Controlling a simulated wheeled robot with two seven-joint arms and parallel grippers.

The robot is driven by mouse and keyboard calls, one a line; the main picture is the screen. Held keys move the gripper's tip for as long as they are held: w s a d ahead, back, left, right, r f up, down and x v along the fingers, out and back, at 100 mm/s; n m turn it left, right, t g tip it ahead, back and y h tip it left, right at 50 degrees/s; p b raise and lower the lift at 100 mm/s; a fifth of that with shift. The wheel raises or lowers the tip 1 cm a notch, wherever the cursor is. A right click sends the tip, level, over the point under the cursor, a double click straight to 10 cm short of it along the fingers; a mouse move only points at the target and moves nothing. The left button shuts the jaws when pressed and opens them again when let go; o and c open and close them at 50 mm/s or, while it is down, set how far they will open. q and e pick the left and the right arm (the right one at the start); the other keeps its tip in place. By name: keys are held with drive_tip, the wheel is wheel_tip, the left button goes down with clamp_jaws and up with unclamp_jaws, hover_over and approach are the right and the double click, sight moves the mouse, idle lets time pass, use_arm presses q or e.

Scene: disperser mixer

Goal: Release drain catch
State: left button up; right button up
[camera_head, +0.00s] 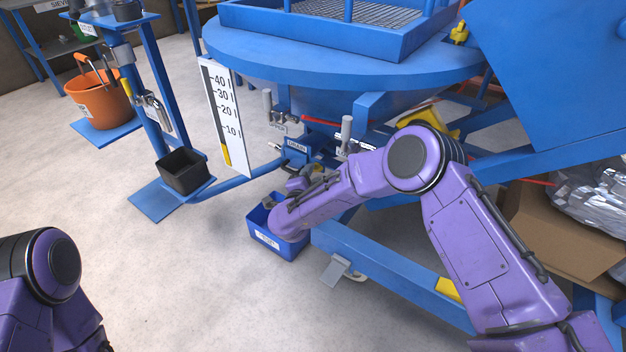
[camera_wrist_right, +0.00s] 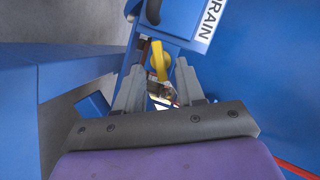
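The drain label (camera_head: 297,148) is on the blue machine's lower front, and it also shows in the right wrist view (camera_wrist_right: 210,20). A yellow lever (camera_wrist_right: 158,58) hangs below the drain body in the right wrist view, beyond my fingertips. My right gripper (camera_wrist_right: 159,78) is open, with its two grey fingers apart on either side of the lever's line. A small grey-brown part shows between the fingers; I cannot tell whether it is the catch. In the head view my right gripper (camera_head: 306,180) is just below the drain label, and my wrist hides part of the drain. My left gripper is out of view.
A blue bin (camera_head: 262,241) stands on the floor under the drain. Blue frame beams (camera_head: 385,268) run close to my right arm. A level scale (camera_head: 222,115), a black container (camera_head: 182,172) and an orange bucket (camera_head: 98,98) are to the left. The floor in front is clear.

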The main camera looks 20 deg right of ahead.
drive_tip(key=shift+x, duration=0.9)
clamp_jaws()
drive_tip(key=shift+f+m+t+h+b, duration=0.15)
drive_tip(key=shift+m+t+b, duration=0.45)
drive_tip(key=shift+m, duration=0.55)
drive_tip(key=shift+f+m+t+h+b, duration=0.15)
drive_tip(key=shift+m+t+b, duration=0.45)
drive_tip(key=shift+m, duration=0.55)
drive_tip(key=shift+r, duration=0.1)
